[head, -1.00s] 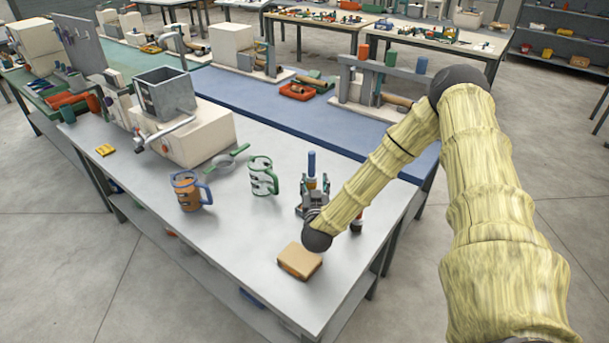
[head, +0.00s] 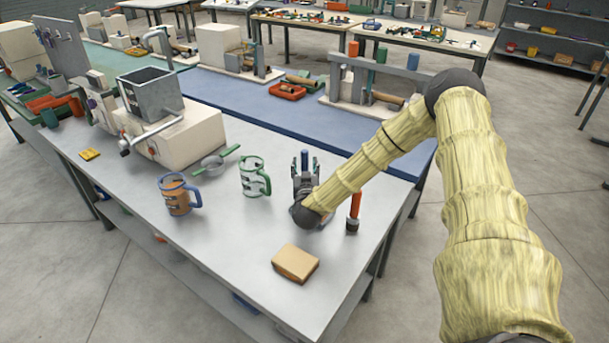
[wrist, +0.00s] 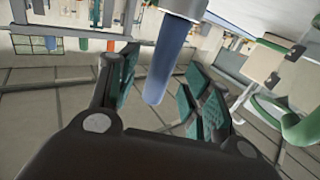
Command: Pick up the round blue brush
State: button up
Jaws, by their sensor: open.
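The round blue brush shows as an upright blue handle (head: 305,158) at the far side of the grey table's right part. My gripper (head: 304,174) is in front of it, and its lower part is hidden by the gripper. In the wrist view the blue handle (wrist: 163,62) reaches into the space between the spread, teal-padded fingers of my gripper (wrist: 163,82), with a pale collar at the picture's top. The fingers are open.
A red-handled brush (head: 354,208) stands just right of my gripper. A tan block (head: 296,263) lies nearer the front.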

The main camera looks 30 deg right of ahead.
aim_at(305, 155)
jog(key=x, duration=0.3)
jog(key=shift+w+d+f+b, duration=0.1)
jog(key=shift+w+b, duration=0.1)
jog(key=shift+b, duration=0.1)
grip_shut()
jog(key=shift+r+b, duration=0.65)
jog(key=shift+r, duration=1.15)
jog(key=s+d+r+b+v, duration=0.1)
jog(key=d+b+v, duration=0.1)
jog(key=v, duration=1.4)
jog(key=shift+s+d+r+b, duration=0.25)
jog(key=shift+d+b, duration=0.05)
jog(key=shift+b, duration=0.3)
